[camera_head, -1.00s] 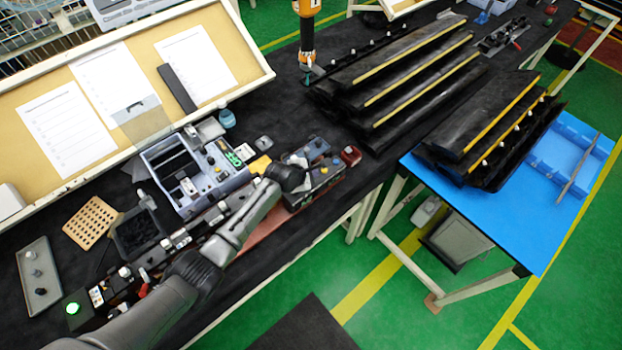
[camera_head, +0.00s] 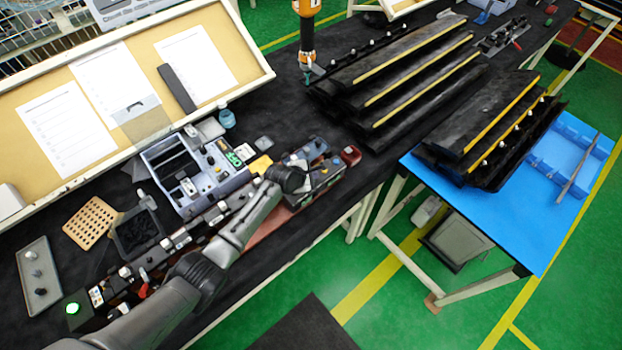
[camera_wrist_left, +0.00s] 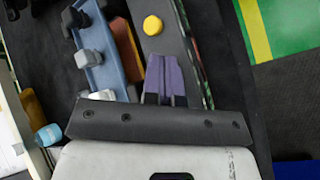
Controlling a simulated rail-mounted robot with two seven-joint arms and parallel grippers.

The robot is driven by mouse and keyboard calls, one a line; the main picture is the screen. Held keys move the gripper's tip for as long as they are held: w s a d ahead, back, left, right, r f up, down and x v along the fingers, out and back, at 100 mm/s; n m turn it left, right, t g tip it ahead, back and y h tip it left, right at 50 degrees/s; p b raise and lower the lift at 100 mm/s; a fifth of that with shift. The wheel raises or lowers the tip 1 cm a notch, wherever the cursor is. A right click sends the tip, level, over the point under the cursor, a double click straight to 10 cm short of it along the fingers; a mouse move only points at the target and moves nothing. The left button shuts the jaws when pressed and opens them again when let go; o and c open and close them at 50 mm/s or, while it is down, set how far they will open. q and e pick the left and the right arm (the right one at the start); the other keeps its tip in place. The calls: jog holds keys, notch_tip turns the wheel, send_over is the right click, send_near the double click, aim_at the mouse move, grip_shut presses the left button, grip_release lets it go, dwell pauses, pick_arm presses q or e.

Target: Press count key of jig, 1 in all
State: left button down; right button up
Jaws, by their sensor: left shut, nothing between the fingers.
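A dark grey box-shaped unit (camera_head: 325,178) lies on the bench beyond the end of my left arm. In the left wrist view its grey top (camera_wrist_left: 165,42) carries a round yellow key (camera_wrist_left: 153,25). My left gripper (camera_wrist_left: 165,62) has its purple fingers shut and empty over this top. The fingertips point toward the yellow key and look a little short of it; contact cannot be told. In the head view my left wrist covers the fingers and part of the unit. My right gripper is not in view.
A grey-blue console (camera_head: 205,180) with a green display stands left of my arm. A blue strip with grey knobs (camera_wrist_left: 88,57) lies beside the unit. Stacked black trim parts (camera_head: 400,80) fill the bench further right. An orange tool (camera_head: 306,30) hangs over the bench.

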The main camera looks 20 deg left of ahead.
pick_arm(q)
jog(key=shift+f, duration=0.4)
jog(key=shift+r, duration=0.1)
dwell(0.6)
jog(key=shift+r+p, duration=0.45)
jog(key=shift+p, duration=0.1)
jog(key=shift+r+p, duration=0.35)
jog(key=shift+p, duration=0.1)
jog(key=shift+r+p, duration=0.35)
notch_tip(320, 180, up, 4)
jog(key=p, duration=0.5)
jog(key=shift+r, duration=0.15)
